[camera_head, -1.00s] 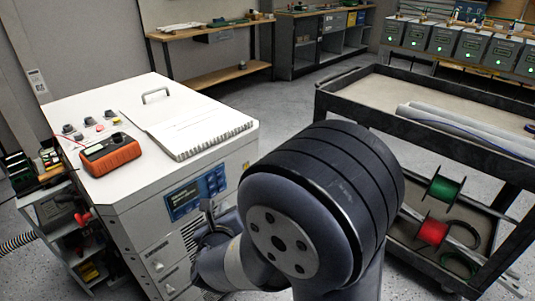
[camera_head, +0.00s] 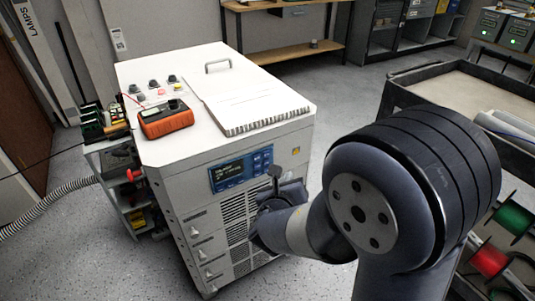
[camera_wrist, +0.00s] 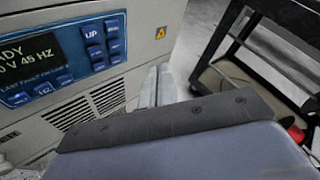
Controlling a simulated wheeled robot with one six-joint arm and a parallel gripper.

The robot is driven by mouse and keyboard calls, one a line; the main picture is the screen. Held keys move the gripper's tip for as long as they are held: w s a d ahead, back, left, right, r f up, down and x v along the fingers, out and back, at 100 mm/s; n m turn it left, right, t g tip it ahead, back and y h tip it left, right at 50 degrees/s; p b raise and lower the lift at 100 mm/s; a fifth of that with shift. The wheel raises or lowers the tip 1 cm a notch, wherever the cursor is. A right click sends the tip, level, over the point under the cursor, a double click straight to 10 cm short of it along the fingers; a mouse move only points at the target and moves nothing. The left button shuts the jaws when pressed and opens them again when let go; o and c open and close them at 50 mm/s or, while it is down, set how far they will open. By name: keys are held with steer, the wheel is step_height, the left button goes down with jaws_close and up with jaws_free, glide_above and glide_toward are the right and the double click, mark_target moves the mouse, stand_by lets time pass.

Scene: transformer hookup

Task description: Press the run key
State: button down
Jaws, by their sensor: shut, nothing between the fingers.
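The blue control panel (camera_head: 241,171) is on the upper front of a white cabinet (camera_head: 150,182). In the wrist view, the panel's lit display (camera_wrist: 30,57) shows partly cut-off text ending in "DY" and "45 HZ". Beside and below it are several blue keys; one reads "UP" (camera_wrist: 90,35). The other key labels are too small to read surely, so I cannot tell which is the run key. My gripper (camera_wrist: 158,84) is shut and empty, to the right of the keys and apart from them in the picture. In the head view, my gripper (camera_head: 275,175) is just right of the panel.
An orange meter (camera_head: 167,119) and a spiral notebook (camera_head: 250,103) lie on the cabinet top. Vent slots (camera_wrist: 88,105) are below the panel. A dark cart (camera_head: 400,95) stands to the right. Grey floor shows between cabinet and cart.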

steer(key=w+a+p, duration=0.1)
steer(key=w+a, duration=0.3)
steer(key=w, duration=0.2)
steer(key=shift+w+a, duration=0.15)
stand_by(2.0)
steer(key=shift+w+a, duration=0.15)
steer(key=shift+w, duration=0.1)
steer(key=shift+w+a, duration=0.25)
steer(key=shift+w, duration=0.1)
stand_by(0.6)
steer(key=shift+s, duration=0.1)
steer(key=shift+s+d, duration=0.45)
steer(key=shift+s, duration=0.15)
steer(key=shift+s+d+b, duration=0.35)
steer(key=shift+s+d, duration=0.35)
steer(key=shift+s, duration=0.35)
steer(key=shift+s+d+b, duration=0.35)
steer(key=shift+s+d, duration=0.35)
steer(key=shift+s, duration=0.3)
